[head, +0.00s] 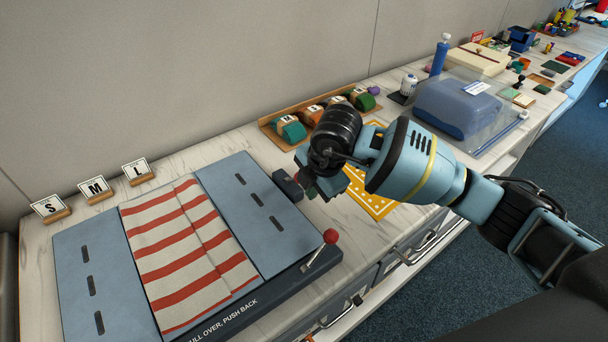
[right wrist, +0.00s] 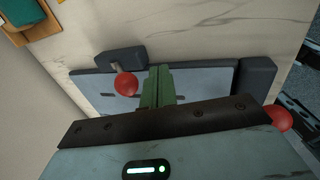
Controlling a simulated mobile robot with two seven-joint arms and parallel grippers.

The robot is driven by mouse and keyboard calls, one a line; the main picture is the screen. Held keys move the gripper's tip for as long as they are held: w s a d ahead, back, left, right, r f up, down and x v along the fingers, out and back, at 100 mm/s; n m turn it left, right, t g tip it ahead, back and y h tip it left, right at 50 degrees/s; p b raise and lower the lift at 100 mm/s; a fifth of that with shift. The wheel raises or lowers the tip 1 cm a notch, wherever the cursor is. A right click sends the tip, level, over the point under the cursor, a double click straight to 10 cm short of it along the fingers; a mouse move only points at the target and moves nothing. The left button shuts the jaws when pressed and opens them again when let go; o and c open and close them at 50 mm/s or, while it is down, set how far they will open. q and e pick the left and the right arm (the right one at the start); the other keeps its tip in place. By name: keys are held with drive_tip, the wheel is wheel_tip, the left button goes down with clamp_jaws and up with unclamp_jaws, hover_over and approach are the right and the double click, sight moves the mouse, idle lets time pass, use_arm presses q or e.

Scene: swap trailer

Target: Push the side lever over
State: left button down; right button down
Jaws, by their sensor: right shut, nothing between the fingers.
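A folding board (head: 230,215) with blue-grey panels lies on the counter. A side lever with a red ball knob (right wrist: 126,85) rises from a dark block (right wrist: 118,58) at the board's edge; the block also shows in the head view (head: 287,184). My right gripper (right wrist: 158,75) is shut and empty, its green fingers just right of that knob in the right wrist view. I cannot tell whether they touch it. In the head view the right gripper (head: 316,188) largely hides this knob. My left gripper is not in view.
A striped red and white cloth (head: 185,250) lies on the board. A second red-knobbed lever (head: 330,237) stands at the board's front corner. Size cards S, M, L (head: 95,188) stand behind. A wooden tray (head: 270,128) of rolled cloths and a yellow mat (head: 375,204) are nearby.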

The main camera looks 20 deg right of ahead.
sight(289, 179)
idle(0.4)
